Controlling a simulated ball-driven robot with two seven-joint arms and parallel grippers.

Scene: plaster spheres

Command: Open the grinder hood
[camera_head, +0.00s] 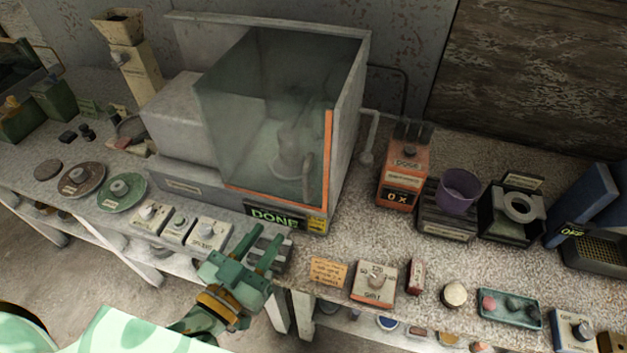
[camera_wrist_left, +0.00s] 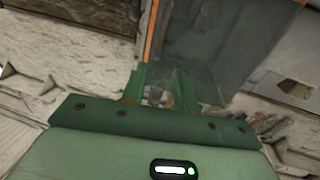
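The grinder hood (camera_head: 262,120) is a grey cabinet with a dark glass pane at the back centre of the bench. Orange strips edge the pane along its bottom and right side, and a grey upright handle (camera_head: 307,178) stands near its lower right corner. The pane looks shut. A display (camera_head: 275,217) under it reads DONE. My left gripper (camera_head: 261,239) is in front of and below the hood, apart from it, with its two green fingers spread and nothing between them. In the left wrist view its fingers (camera_wrist_left: 158,88) point towards the pane and orange strip (camera_wrist_left: 151,30). My right gripper is not in view.
Control boxes with knobs (camera_head: 178,229) sit left of my left gripper. Small boxes and a teal tray (camera_head: 510,321) line the front edge.

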